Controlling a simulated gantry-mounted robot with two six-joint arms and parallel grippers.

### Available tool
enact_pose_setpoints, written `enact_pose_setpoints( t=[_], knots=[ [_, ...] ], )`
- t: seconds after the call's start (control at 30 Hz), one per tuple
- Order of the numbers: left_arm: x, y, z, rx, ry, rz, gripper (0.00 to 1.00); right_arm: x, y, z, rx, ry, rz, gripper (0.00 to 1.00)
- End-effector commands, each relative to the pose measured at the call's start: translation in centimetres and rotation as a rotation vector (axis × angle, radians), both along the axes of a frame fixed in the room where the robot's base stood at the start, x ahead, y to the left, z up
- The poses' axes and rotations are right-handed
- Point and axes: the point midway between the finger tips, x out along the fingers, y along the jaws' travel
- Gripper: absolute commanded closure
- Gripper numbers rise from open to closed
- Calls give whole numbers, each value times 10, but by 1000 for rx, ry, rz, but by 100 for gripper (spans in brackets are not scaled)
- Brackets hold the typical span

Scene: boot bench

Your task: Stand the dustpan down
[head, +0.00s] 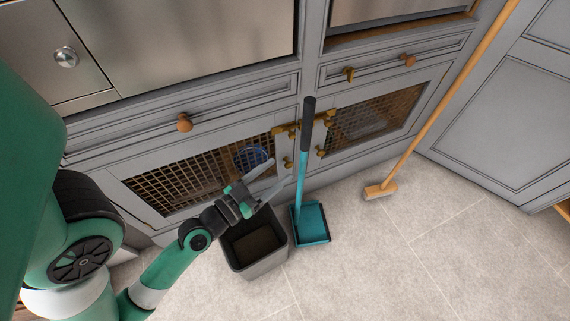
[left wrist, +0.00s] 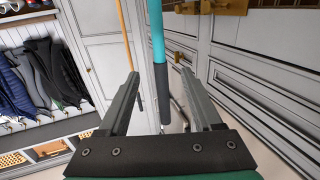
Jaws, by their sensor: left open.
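The dustpan stands upright on the floor in front of the cabinet in the head view. It has a teal pan (head: 315,226), a long teal handle (head: 301,180) and a black grip (head: 308,112) at the top. My left gripper (head: 278,176) is open and empty, just left of the handle, with its fingers pointing toward it. In the left wrist view the teal handle (left wrist: 157,32) and its dark grip (left wrist: 162,98) show in line with the gap between the open fingers. I cannot tell whether the fingers touch it. My right gripper is not in view.
A dark open bin (head: 277,266) stands on the floor below my left gripper, close beside the pan. A wooden broom (head: 385,188) leans further right. Brass latches (head: 288,130) and knobs stick out from the cabinet. The floor (head: 420,260) at the right is clear.

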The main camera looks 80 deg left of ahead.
Motion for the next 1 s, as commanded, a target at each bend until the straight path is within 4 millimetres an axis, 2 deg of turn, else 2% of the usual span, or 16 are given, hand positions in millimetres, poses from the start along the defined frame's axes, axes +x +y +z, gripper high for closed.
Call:
enact_pose_setpoints(
  t=[0.1, 0.23, 0.5, 0.63, 0.9, 1.0],
  knots=[
    [18, 8, 9, 2, -1, -4, 34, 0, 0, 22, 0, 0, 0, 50],
    [43, 22, 9, 3, -3, -3, 34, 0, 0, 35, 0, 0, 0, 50],
    [86, 44, 3, 2, -2, -2, 34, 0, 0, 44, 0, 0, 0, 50],
    [94, 49, 2, 2, -1, -2, 34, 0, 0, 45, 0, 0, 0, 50],
    [96, 50, 1, 0, -1, -2, 34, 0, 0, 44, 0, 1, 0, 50],
    [96, 50, 1, 0, -1, -2, 52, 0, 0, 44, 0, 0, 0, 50]
  ],
)
